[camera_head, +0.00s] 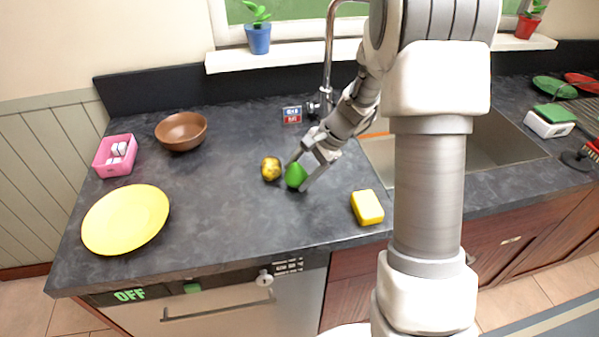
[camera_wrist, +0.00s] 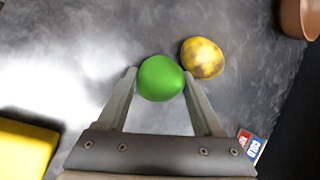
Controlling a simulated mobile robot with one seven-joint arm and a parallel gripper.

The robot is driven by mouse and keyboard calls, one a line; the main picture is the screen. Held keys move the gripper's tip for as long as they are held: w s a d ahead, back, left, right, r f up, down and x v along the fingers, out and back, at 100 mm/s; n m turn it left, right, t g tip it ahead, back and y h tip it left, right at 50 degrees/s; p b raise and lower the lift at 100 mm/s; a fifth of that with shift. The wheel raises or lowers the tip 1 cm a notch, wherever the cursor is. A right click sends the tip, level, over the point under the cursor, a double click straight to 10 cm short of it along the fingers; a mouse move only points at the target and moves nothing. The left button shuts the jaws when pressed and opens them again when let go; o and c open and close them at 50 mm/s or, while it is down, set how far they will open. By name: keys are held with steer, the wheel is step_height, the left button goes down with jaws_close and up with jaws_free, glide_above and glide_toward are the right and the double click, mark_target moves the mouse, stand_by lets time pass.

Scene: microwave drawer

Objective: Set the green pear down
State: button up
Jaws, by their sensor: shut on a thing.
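The green pear (camera_head: 296,175) is between the fingers of my gripper (camera_head: 304,178), over the dark countertop (camera_head: 235,215) left of the sink. In the wrist view the green pear (camera_wrist: 160,78) sits between the fingertips of my gripper (camera_wrist: 160,84), which is shut on it. The pear is at or just above the counter; I cannot tell whether it touches. A yellow, brown-spotted fruit (camera_head: 271,168) lies close to its left, and it also shows in the wrist view (camera_wrist: 202,58).
A yellow sponge (camera_head: 367,207) lies right of the pear, near the sink (camera_head: 515,150). A yellow plate (camera_head: 126,219), a brown bowl (camera_head: 181,131) and a pink box (camera_head: 115,156) stand to the left. A small red-blue box (camera_head: 292,115) is behind. Counter between plate and fruit is clear.

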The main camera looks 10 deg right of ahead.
steer(key=shift+f, duration=0.15)
steer(key=o, duration=1.5)
